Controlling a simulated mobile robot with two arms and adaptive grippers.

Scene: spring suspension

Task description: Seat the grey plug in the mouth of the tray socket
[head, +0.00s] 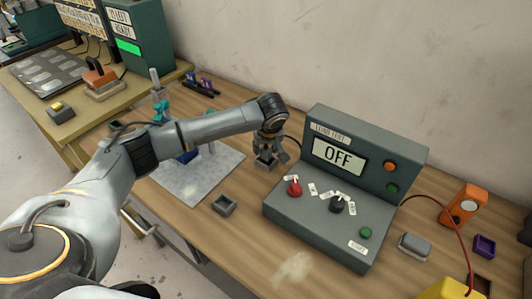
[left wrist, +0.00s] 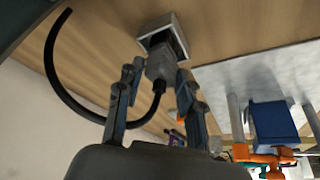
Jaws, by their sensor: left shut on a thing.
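The grey plug (left wrist: 160,66) is held between the fingers of my left gripper (left wrist: 159,76), and a black cable loops from its back. The tray socket (left wrist: 158,24) is a small grey box with a dark mouth. The fingers mostly hide the plug there. My right gripper is not in view.
A grey control box (head: 330,222) reading OFF stands right of the socket. The wall is close behind.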

